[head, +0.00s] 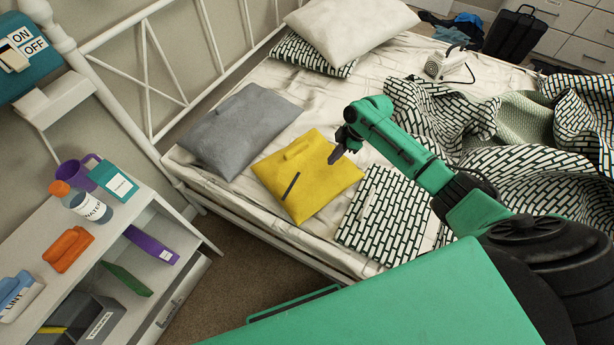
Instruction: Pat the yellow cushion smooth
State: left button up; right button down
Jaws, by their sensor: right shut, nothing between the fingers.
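The yellow cushion (322,193) lies flat near the bed's edge, in the middle of the head view. A raised ridge or fold shows near its upper left side, and a dark narrow strip lies across its lower middle; I cannot tell whether the strip is a mark or an object. My right gripper (337,155) is shut and empty. It is at the cushion's upper right edge in the picture; I cannot tell whether it touches the cloth. My left gripper is not in view.
A grey cushion (240,129) lies left of the yellow one, a patterned cushion (385,217) to its right. A rumpled patterned blanket (520,165) covers the bed's right side. A white metal bed frame (150,75) and a shelf unit (133,210) with a bottle (88,207) stand at left.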

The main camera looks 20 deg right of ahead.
aim_at(328, 168)
jog(key=shift+f, duration=0.25)
jog(key=shift+f+b, duration=1.3)
jog(key=shift+f, duration=0.1)
notch_tip(328, 168, up, 4)
jog(key=p, duration=0.3)
jog(key=shift+f, duration=0.35)
